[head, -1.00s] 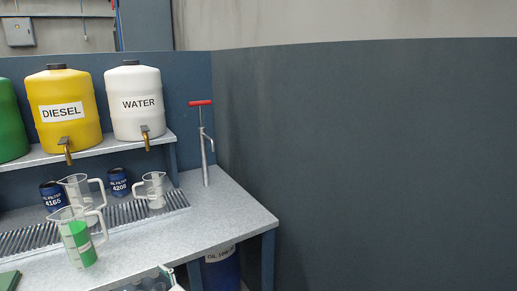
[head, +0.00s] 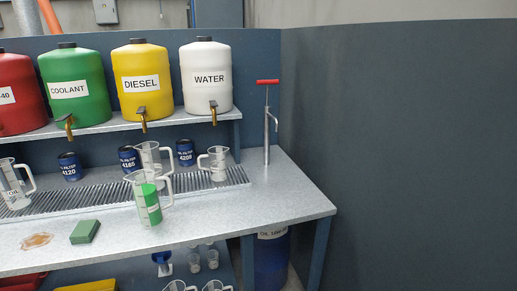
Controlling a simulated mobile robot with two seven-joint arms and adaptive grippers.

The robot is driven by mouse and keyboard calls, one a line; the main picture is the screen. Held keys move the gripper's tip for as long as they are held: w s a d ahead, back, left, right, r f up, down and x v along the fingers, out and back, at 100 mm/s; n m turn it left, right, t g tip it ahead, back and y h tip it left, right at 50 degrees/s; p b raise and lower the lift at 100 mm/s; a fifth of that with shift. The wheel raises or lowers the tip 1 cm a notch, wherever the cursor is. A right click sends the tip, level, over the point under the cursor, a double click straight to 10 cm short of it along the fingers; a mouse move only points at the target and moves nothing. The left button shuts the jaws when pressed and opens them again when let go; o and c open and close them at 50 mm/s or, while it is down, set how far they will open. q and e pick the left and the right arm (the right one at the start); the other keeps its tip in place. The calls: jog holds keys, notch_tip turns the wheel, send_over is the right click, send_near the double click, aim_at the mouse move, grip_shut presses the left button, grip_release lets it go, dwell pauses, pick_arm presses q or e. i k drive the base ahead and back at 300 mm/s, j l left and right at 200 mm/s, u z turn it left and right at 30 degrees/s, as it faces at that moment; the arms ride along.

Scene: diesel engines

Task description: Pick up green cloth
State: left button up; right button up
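A small green block-like thing (head: 85,231), which looks like the folded green cloth, lies flat on the grey workbench (head: 200,238) near its front edge at the left. A brown spill (head: 37,241) is on the bench just left of it, apart from it. Neither of my grippers shows in the head view.
Several measuring jugs stand on the bench, one with green marking (head: 148,205) right of the cloth. Blue oil filters (head: 69,166) stand behind the drain grate (head: 85,197). A red-handled pump (head: 267,120) stands at the right. Labelled drums, including yellow diesel (head: 143,80), sit on the shelf above.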

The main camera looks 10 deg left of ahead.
aim_at(85, 231)
jog(key=u, duration=1.75)
jog(key=i+j, duration=0.25)
jog(key=j, duration=0.2)
jog(key=i+j, duration=0.25)
jog(key=j, duration=0.2)
